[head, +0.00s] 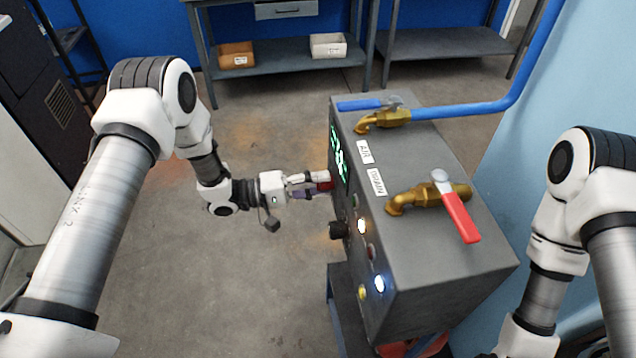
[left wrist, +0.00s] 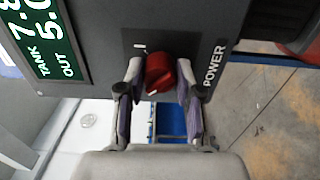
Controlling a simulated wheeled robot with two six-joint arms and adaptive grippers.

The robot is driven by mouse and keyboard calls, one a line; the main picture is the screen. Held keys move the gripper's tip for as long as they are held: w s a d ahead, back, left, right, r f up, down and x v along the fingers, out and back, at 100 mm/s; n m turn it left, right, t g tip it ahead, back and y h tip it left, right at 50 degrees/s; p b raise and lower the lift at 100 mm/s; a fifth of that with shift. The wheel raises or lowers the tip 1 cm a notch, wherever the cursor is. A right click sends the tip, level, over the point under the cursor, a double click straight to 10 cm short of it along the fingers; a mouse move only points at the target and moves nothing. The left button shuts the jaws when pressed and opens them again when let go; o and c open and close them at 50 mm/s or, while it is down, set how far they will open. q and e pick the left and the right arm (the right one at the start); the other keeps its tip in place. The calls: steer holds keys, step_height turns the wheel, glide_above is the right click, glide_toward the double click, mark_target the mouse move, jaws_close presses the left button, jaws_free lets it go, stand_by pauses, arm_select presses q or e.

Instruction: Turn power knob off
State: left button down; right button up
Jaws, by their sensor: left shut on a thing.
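The red power knob (left wrist: 160,73) is on the dark front panel of the grey control box, beside the white POWER label (left wrist: 214,63) in the left wrist view. My left gripper (head: 309,185) reaches the panel from the left. In the left wrist view its two fingers (left wrist: 160,82) are on either side of the knob, shut on it. A white mark shows on the panel above the knob. Of my right arm only links show in the head view; its gripper is out of view.
The box (head: 440,262) carries a green-lit display (head: 338,158), a black knob (head: 338,229) and several lit buttons. On top are a blue-handled valve (head: 360,104) and a red-handled valve (head: 461,218). A blue pipe (head: 465,108) runs right. Open floor lies left.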

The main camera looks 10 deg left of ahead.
arm_select(q)
steer(key=c, duration=0.8)
jaws_free()
steer(key=shift+w, duration=0.1)
steer(key=shift+o, duration=0.2)
steer(key=v, duration=1.2)
